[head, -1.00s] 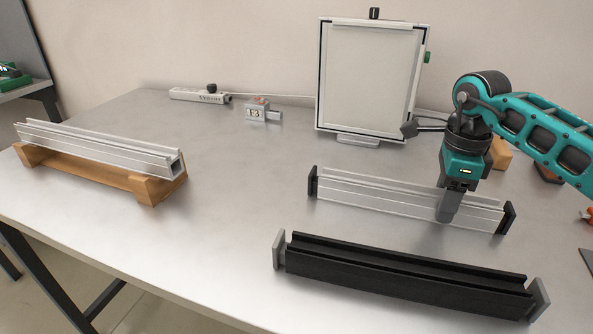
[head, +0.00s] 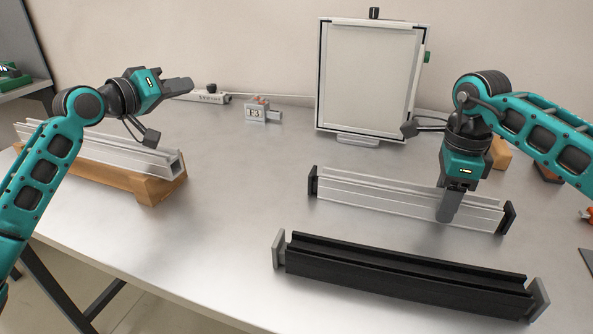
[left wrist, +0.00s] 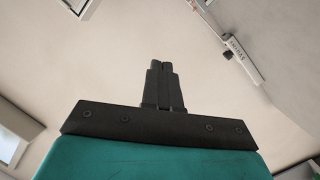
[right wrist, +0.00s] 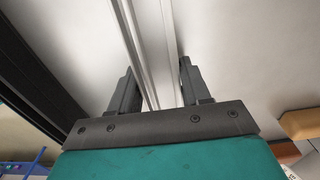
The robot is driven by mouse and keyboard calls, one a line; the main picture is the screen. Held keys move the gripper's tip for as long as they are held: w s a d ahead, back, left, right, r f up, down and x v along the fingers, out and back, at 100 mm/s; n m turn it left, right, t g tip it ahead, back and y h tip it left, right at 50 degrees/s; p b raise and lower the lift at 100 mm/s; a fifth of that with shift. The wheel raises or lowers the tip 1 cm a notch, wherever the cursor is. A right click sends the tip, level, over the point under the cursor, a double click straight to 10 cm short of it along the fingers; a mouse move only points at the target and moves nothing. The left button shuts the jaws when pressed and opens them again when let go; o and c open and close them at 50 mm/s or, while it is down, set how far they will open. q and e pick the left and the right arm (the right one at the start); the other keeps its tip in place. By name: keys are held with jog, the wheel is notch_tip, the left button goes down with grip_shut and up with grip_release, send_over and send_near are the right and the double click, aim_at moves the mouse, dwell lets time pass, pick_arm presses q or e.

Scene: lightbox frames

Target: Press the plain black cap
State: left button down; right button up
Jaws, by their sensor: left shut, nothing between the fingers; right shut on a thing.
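Several black caps show. One small cap (head: 211,88) stands on the white strip (head: 218,98) near the back wall; it also shows in the left wrist view (left wrist: 227,55). Another black knob (head: 374,13) tops the white panel frame. Black end caps (head: 313,182) close the silver rail (head: 350,191). My left gripper (head: 185,88) is shut and empty, raised at the left and pointing right, apart from the strip; its fingers meet in the left wrist view (left wrist: 163,66). My right gripper (head: 447,208) points down, shut on the silver rail, which runs between its fingers in the right wrist view (right wrist: 157,85).
A black rail (head: 400,275) with grey end caps lies in front. A silver rail rests on a wooden cradle (head: 150,188) under my left arm. A grey block marked F3 (head: 256,112) and a white panel (head: 370,80) stand at the back.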

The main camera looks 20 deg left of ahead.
aim_at(312, 180)
pick_arm(q)
jog(key=s+d+f+m+g+h, duration=0.1)
jog(key=s+d+f+m+g, duration=0.1)
jog(key=d+g, duration=0.3)
jog(key=s+d+f+m+g+h, duration=0.1)
jog(key=s+d+f+m+g, duration=0.2)
jog(key=d+g, duration=0.3)
jog(key=shift+d+f+m, duration=0.4)
jog(key=shift+d+f, duration=0.05)
jog(key=shift+d, duration=2.2)
jog(key=x, duration=1)
jog(key=shift+d+f, duration=0.1)
jog(key=shift+d, duration=2)
